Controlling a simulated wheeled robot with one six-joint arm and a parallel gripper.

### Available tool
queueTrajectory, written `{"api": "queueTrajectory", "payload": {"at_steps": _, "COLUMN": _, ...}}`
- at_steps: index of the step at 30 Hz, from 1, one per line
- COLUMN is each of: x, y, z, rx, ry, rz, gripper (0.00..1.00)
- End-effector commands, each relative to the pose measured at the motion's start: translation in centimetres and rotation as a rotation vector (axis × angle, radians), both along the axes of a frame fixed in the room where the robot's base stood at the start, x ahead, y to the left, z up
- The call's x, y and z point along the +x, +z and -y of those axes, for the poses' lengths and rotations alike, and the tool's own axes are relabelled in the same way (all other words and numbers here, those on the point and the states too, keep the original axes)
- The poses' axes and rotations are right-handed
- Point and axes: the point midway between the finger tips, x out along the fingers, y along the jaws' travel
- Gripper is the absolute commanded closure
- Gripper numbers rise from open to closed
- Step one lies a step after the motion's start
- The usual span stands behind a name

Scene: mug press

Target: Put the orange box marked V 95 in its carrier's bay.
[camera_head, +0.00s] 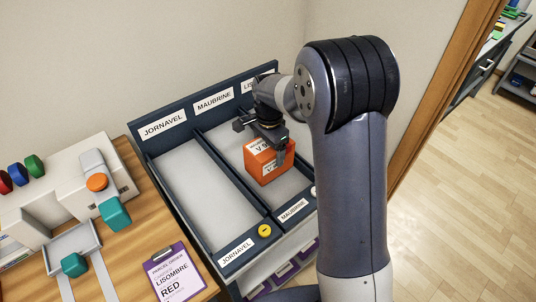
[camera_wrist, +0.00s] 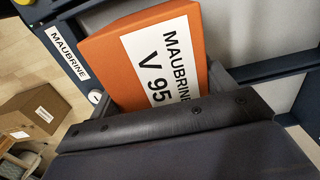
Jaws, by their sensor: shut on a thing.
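The orange box (camera_head: 256,164) is in my gripper (camera_head: 266,142), inside the outline of the middle bay (camera_head: 222,140) of a dark blue sorting rack. Its white label reads MAUBRINE V 95 in the wrist view (camera_wrist: 112,62). That bay carries MAUBRINE labels at its back (camera_head: 213,101) and front (camera_head: 292,210). My gripper is shut on the box from above, with one finger down its right side in the head view. I cannot tell whether the box touches the bay floor. The far finger is mostly hidden.
The JORNAVEL bay (camera_head: 192,183) to the left is empty. The LISOMBRE bay is mostly hidden behind my arm. A purple-edged order card (camera_head: 173,276) reading LISOMBRE, RED lies on the wooden counter. A white machine (camera_head: 75,190) with coloured knobs stands left. A brown carton (camera_wrist: 38,110) is on the floor.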

Motion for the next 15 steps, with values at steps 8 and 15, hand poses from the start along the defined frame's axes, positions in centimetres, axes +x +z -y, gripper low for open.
{"api": "queueTrajectory", "payload": {"at_steps": 8, "x": 0.0, "y": -3.1, "z": 0.0, "rx": -0.001, "ry": 0.000, "rz": -0.001, "gripper": 0.54}}
{"api": "queueTrajectory", "payload": {"at_steps": 15, "x": 0.0, "y": -3.2, "z": 0.0, "rx": 0.000, "ry": 0.000, "rz": 0.000, "gripper": 0.54}}
